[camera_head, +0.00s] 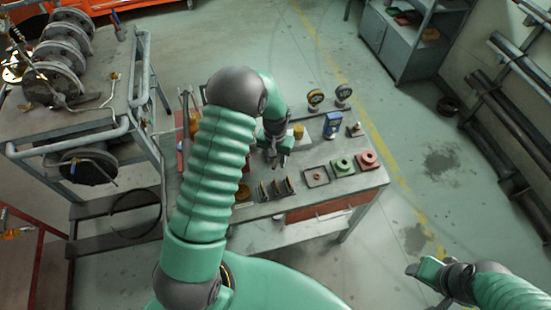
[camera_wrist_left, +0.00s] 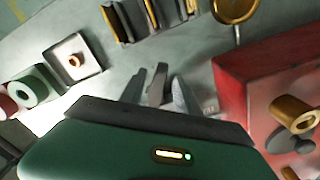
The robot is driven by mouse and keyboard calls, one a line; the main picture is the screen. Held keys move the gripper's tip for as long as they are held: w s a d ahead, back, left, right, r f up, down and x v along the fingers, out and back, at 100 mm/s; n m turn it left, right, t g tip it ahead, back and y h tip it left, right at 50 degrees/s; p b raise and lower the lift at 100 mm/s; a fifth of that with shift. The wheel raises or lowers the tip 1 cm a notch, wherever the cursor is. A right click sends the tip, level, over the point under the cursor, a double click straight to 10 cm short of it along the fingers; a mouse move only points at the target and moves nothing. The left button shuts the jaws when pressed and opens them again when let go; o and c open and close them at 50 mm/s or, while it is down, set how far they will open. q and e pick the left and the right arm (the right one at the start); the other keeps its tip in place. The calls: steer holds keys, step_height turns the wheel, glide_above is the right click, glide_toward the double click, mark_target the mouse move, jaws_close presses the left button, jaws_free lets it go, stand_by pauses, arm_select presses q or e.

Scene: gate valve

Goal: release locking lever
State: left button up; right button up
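The locking lever cannot be told for certain. In the left wrist view, a red block (camera_wrist_left: 245,80) at the right carries a brass cylinder (camera_wrist_left: 293,112) with a dark grey fitting (camera_wrist_left: 290,142) beside it, which may be the lever. In the head view, my left arm hides most of that block. My left gripper (camera_head: 275,158) is above the bench, and its fingers also show in the left wrist view (camera_wrist_left: 160,90). They look apart, empty and to one side of the red block. My right gripper (camera_head: 415,270) is at lower right, clear of the bench; its finger gap is unclear.
The bench (camera_head: 328,160) holds a green block (camera_head: 343,165), a red block (camera_head: 368,159), a small tray (camera_head: 316,177), dark upright plates (camera_head: 275,188) and gauges (camera_head: 315,98). A metal cart (camera_head: 75,135) with flanged pipework (camera_head: 55,80) stands left. Floor to the right is open.

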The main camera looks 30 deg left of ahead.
arm_select(q)
jaws_close()
steer(key=shift+d, duration=0.15)
steer(key=n, duration=0.2)
steer(key=d+n, duration=0.1)
steer(key=shift+w+r+n+p, duration=0.1)
steer(key=shift+w+n+p, duration=0.2)
steer(key=shift+p, duration=0.1)
steer(key=shift+w+d+n+p, duration=0.15)
steer(key=shift+w+d+n, duration=0.05)
steer(key=shift+n, duration=0.65)
steer(key=shift+w+d+n+p, duration=0.15)
steer(key=shift+d+n, duration=0.05)
steer(key=shift+n, duration=0.65)
jaws_free()
